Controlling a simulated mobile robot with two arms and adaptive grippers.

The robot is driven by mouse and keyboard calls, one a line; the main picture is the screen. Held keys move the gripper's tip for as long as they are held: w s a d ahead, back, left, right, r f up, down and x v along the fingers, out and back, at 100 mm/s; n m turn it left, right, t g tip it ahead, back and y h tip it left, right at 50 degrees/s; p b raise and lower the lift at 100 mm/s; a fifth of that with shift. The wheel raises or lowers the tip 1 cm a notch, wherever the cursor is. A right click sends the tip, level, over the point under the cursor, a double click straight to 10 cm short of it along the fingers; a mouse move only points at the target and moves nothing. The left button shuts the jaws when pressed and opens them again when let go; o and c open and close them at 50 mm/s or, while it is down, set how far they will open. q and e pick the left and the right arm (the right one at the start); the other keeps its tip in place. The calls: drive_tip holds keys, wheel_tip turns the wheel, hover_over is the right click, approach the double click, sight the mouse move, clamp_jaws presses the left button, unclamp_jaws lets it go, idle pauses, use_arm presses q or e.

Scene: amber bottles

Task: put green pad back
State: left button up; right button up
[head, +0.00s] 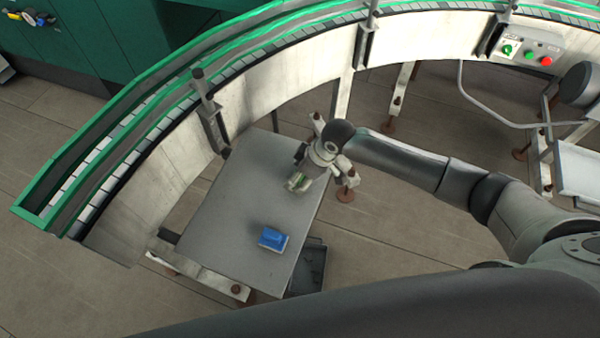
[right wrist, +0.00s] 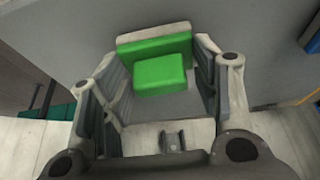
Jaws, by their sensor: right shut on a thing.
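The green pad (right wrist: 160,74) shows between the fingers of my right gripper (right wrist: 162,92) in the right wrist view. It is a bright green block with a flat green piece behind it. In the head view my right gripper (head: 307,176) is over the far right part of the grey table, and a bit of the green pad (head: 296,182) shows at its fingertips. The gripper is shut on the pad. I cannot tell whether the pad touches the table. My left gripper is in neither view.
A blue pad (head: 272,238) lies on the grey table (head: 222,225) near its front right. The left and middle of the tabletop are clear. A curved conveyor (head: 272,85) with green rails runs behind and left. A dark crate (head: 309,268) stands on the floor beside the table.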

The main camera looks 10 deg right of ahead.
drive_tip(key=shift+f, duration=0.15)
drive_tip(key=o, duration=1)
drive_tip(key=shift+d+r, duration=0.15)
drive_tip(key=shift+r, duration=0.45)
drive_tip(key=b+v, duration=0.1)
drive_tip(key=v, duration=1)
drive_tip(key=shift+s, duration=0.15)
